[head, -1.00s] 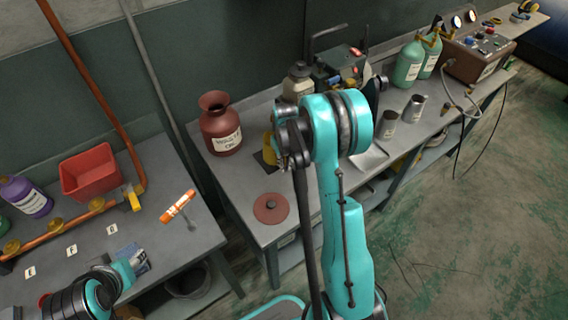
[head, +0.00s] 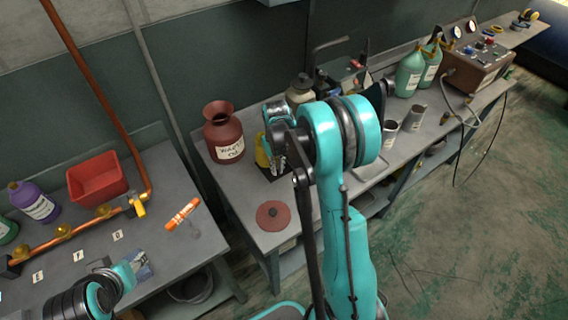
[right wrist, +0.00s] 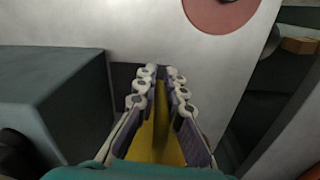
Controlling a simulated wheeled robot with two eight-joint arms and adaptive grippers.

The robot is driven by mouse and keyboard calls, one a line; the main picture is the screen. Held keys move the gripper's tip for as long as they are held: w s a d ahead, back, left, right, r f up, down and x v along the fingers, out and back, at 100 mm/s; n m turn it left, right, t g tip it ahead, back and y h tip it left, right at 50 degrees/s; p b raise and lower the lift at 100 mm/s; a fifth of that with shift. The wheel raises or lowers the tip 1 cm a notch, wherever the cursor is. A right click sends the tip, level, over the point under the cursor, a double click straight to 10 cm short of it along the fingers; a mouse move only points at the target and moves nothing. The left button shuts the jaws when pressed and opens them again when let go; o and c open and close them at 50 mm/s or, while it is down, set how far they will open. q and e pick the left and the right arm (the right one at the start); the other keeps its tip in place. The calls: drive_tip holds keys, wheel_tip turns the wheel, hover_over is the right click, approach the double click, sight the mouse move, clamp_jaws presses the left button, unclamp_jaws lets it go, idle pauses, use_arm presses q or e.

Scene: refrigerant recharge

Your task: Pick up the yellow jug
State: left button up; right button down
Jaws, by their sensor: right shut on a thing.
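The yellow jug (head: 262,151) is at the back bench, just right of the dark red jar, mostly hidden by my right arm and gripper. My right gripper (head: 277,153) is shut on it. In the right wrist view, the jug's yellow surface (right wrist: 155,130) fills the gap between the two rows of finger pads (right wrist: 158,95). A dark square patch (head: 272,170) shows on the bench just below the jug; I cannot tell whether the jug touches it. My left arm shows at the lower left by the side bench; its fingers are not clear.
The dark red jar (head: 223,133) stands close left of the jug. A red disc (head: 273,215) lies in front. Grey cups (head: 389,134) and green bottles (head: 410,72) stand farther right. The side bench holds a red bin (head: 97,181) and an orange-and-white tube (head: 182,213).

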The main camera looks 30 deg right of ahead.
drive_tip(key=s+a+p, duration=0.1)
drive_tip(key=a, duration=1.4)
drive_tip(key=shift+a+p, duration=0.3)
drive_tip(key=shift+a, duration=0.05)
drive_tip(key=shift+s, duration=0.15)
